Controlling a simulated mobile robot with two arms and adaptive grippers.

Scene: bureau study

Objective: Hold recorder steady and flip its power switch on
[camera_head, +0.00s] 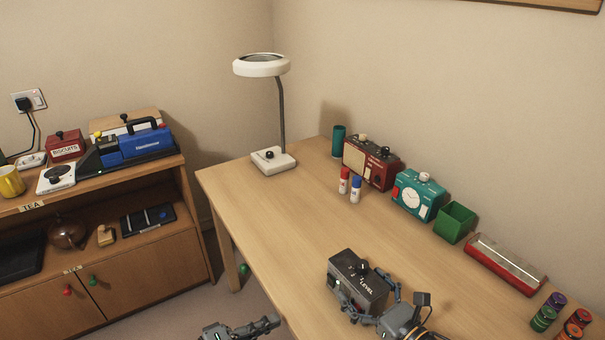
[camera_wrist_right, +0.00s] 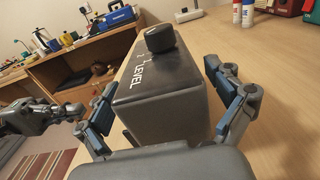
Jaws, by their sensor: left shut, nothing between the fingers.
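The recorder (camera_head: 350,275) is a dark grey box with a black knob on top and "LEVEL" lettering, on the front part of the desk. In the right wrist view the recorder (camera_wrist_right: 165,95) fills the middle. I cannot make out the power switch.
The desk (camera_head: 270,210) is clear left of and behind the recorder. A cabinet (camera_head: 140,270) is left.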

